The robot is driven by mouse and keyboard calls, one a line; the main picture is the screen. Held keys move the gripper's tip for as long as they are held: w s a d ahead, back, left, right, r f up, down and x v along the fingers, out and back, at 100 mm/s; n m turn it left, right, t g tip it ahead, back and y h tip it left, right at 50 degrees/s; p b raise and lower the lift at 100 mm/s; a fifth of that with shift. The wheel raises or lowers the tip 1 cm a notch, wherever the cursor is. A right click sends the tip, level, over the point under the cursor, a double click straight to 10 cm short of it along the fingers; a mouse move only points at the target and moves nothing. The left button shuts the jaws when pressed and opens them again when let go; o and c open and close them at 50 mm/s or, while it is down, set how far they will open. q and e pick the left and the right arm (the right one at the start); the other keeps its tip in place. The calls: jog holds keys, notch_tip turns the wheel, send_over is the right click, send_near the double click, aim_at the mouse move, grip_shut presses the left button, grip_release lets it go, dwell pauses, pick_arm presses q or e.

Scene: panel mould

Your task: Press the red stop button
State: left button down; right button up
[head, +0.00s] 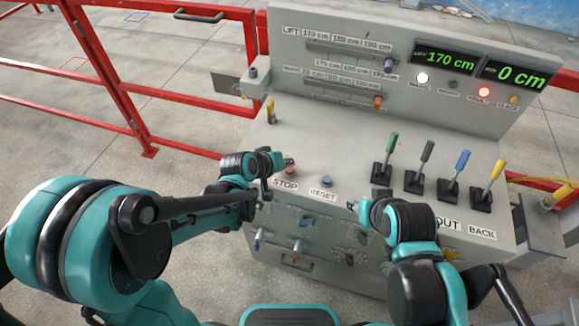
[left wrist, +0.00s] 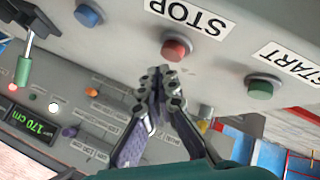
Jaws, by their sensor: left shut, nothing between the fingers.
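The red stop button (head: 290,170) sits on the grey console's sloped top, just above its STOP label (head: 285,184). In the left wrist view the red button (left wrist: 175,48) shows whole, beside the upside-down STOP label (left wrist: 187,16). My left gripper (head: 286,162) is shut and empty, its tips close beside the button. In the left wrist view the left gripper's closed tips (left wrist: 162,72) lie just below the button; I cannot tell whether they touch it. My right gripper (head: 353,205) is over the console's front edge, right of the RESET label; its jaws are too small to read.
A blue button (head: 327,180) is right of the stop button. A green button (left wrist: 263,86) with a START label shows in the left wrist view. Several levers (head: 421,165) stand on the console's right. Displays (head: 450,58) read 170 cm and 0 cm. Red railings (head: 110,80) stand behind.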

aim_at(286, 171)
dwell(0.3)
pick_arm(q)
notch_tip(286, 171, up, 5)
jog(key=p, duration=0.4)
dwell(0.8)
jog(key=shift+s+a, duration=0.1)
jog(key=shift+a, duration=0.15)
jog(key=s+a+f+m+y+b, duration=0.1)
jog(key=s+a+y+b, duration=0.4)
jog(key=s+a, duration=1.2)
jog(key=s+b, duration=0.1)
jog(key=b, duration=0.3)
jog(key=shift+f+m, duration=0.35)
jog(key=shift+m, duration=0.05)
